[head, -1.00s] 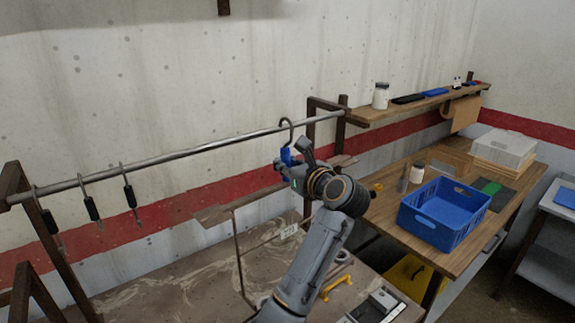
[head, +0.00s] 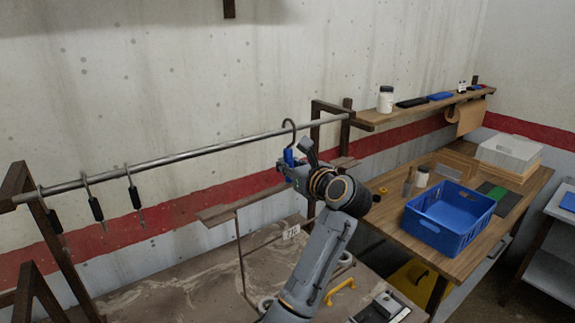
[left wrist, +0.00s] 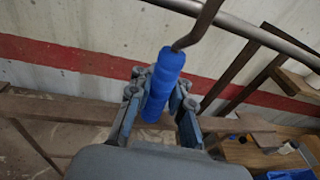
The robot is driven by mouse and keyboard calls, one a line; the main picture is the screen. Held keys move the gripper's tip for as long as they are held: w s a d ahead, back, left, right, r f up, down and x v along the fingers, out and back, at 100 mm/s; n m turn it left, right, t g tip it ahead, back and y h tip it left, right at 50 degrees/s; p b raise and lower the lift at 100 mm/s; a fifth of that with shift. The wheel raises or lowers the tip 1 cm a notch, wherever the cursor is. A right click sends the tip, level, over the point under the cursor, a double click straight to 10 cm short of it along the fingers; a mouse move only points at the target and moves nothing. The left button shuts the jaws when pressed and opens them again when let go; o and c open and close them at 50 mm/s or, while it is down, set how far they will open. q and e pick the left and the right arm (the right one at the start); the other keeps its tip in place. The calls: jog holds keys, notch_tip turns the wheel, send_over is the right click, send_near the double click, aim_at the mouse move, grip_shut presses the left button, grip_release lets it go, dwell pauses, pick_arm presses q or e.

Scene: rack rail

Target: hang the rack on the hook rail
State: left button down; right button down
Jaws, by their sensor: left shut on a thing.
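The rack's brown bar (head: 233,209) lies below the hook rail, with a thin frame and a small white tag (head: 291,232) under it. Its dark hook (head: 289,127) rises from a blue grip (head: 289,157). My left gripper (head: 297,170) is shut on that blue grip, which also shows between the fingers in the left wrist view (left wrist: 162,88). The grey hook rail (head: 205,150) runs across the wall. In the head view the hook's curve overlaps the rail; I cannot tell whether it is around it or in front. My right gripper is out of view.
Several dark-handled hooks (head: 95,205) hang at the rail's left end. A brown post (head: 317,135) supports its right end, beside a wooden shelf (head: 430,105). A blue crate (head: 449,220) stands on the bench at the right. The rail's middle is free.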

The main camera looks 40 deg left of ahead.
pick_arm(q)
jog(key=shift+a+r, duration=0.1)
jog(key=shift+x, duration=1.2)
jog(key=shift+a+r+b, duration=0.15)
jog(key=shift+b, duration=0.15)
jog(key=shift+w+a, duration=0.15)
jog(key=shift+a, duration=0.7)
